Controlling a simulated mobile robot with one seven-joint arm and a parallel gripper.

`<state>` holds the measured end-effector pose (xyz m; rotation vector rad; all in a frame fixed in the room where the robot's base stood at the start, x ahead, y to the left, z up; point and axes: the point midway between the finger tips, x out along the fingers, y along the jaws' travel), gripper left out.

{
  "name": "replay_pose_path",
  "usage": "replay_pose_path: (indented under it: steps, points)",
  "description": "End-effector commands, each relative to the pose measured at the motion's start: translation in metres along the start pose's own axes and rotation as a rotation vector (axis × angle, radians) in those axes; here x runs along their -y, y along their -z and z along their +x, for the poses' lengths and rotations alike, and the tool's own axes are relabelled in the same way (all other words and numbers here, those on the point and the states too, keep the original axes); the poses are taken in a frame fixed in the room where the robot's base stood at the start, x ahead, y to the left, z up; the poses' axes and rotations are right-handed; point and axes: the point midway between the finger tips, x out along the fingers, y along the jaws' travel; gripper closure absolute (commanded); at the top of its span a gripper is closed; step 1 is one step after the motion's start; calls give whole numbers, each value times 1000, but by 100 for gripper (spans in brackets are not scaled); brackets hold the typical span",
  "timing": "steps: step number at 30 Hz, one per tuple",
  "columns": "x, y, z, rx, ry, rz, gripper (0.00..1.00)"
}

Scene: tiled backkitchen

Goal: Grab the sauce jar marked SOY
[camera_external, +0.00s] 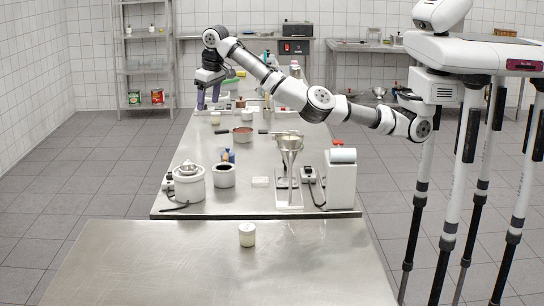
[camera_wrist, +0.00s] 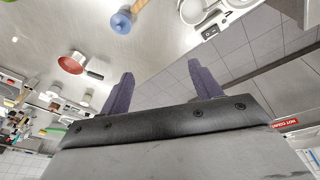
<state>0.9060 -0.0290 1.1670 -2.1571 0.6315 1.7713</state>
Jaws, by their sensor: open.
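A small cream jar with a pale lid (camera_external: 247,235) stands upright on the bare near steel table. A similar small pale jar (camera_external: 215,118) stands near the far left edge of the long steel table, below my gripper. Any lettering on either is too small to read, so I cannot tell which is marked SOY. My gripper (camera_external: 208,100) is raised above the far left part of the long table, with its purple fingers apart and nothing between them. In the wrist view my gripper (camera_wrist: 162,84) also shows spread, empty fingers. No jar is clearly identifiable there.
The long table (camera_external: 210,200) holds a white pot (camera_external: 189,184), a grey pot (camera_external: 223,176), a funnel stand (camera_external: 289,150), a white appliance (camera_external: 341,180) and a red pan (camera_external: 242,134). The wrist view shows a blue-headed plunger (camera_wrist: 121,22). The near table (camera_external: 150,270) is mostly clear.

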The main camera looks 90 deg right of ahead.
Motion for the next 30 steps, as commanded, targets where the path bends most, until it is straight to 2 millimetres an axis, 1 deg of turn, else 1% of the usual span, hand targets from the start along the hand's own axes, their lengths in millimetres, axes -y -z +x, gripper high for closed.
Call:
replay_pose_path:
  steps: [1, 2, 3, 5, 6, 8, 9, 11, 12, 14, 15, 18, 21, 24, 28, 30]
  points:
    - [30, -17, -18, -9, 47, -158, 37]
    - [44, -26, -27, -13, 71, -254, 37]
    - [62, -39, -38, -21, 101, -382, 37]
    - [91, -62, -50, -34, 150, -574, 37]
    - [114, -84, -48, -41, 189, -701, 37]
    - [144, -118, -37, -49, 248, -857, 37]
    - [161, -140, -33, -57, 286, -956, 37]
    - [184, -172, -29, -75, 341, -1097, 37]
    - [197, -192, -26, -86, 372, -1179, 37]
    - [213, -220, -20, -105, 417, -1289, 37]
    - [222, -237, -17, -118, 444, -1354, 37]
    - [239, -276, -9, -150, 501, -1492, 37]
    - [250, -307, 5, -178, 543, -1573, 37]
    - [254, -323, 14, -198, 566, -1599, 37]
    - [260, -331, 22, -206, 575, -1608, 37]
    - [265, -333, 31, -205, 574, -1608, 37]
